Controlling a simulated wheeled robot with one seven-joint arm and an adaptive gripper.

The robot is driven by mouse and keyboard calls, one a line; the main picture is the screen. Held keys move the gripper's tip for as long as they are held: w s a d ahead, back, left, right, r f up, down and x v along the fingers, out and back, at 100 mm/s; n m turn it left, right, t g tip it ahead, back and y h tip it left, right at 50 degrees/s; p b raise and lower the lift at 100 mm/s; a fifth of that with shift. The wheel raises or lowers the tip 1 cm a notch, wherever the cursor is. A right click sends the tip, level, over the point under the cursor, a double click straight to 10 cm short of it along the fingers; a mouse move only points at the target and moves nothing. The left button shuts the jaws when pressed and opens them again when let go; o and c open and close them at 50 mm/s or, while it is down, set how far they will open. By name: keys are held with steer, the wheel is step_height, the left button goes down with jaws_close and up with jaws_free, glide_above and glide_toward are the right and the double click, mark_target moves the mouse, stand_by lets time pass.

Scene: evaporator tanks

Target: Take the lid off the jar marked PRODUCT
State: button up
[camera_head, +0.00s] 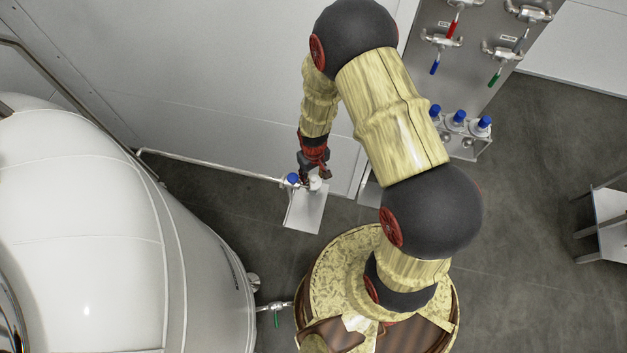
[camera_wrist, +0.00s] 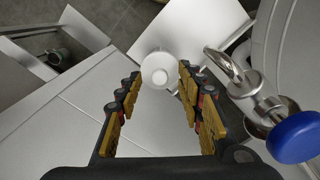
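A white round lid (camera_wrist: 160,70) is seen from above in the wrist view, on a jar whose body is mostly hidden beneath it. No PRODUCT marking can be read. My gripper (camera_wrist: 159,76) is open, its two fingers on either side of the lid near their tips, with a thin gap at the left. I cannot tell whether the right finger touches it. In the head view my gripper (camera_head: 314,178) is just above the white jar (camera_head: 316,184), at the back of a small grey shelf (camera_head: 305,212).
A blue-knobbed valve (camera_wrist: 296,137) with a curved metal spout is close on the right in the wrist view; its blue knob (camera_head: 292,178) is left of my gripper. A large white tank (camera_head: 90,230) fills the left. A rack (camera_head: 468,148) holds blue-capped bottles (camera_head: 459,118) below a valve panel (camera_head: 470,75).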

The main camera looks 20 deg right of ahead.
steer(key=shift+f, duration=0.25)
steer(key=shift+c, duration=0.9)
steer(key=c, duration=0.7)
steer(key=shift+r, duration=0.1)
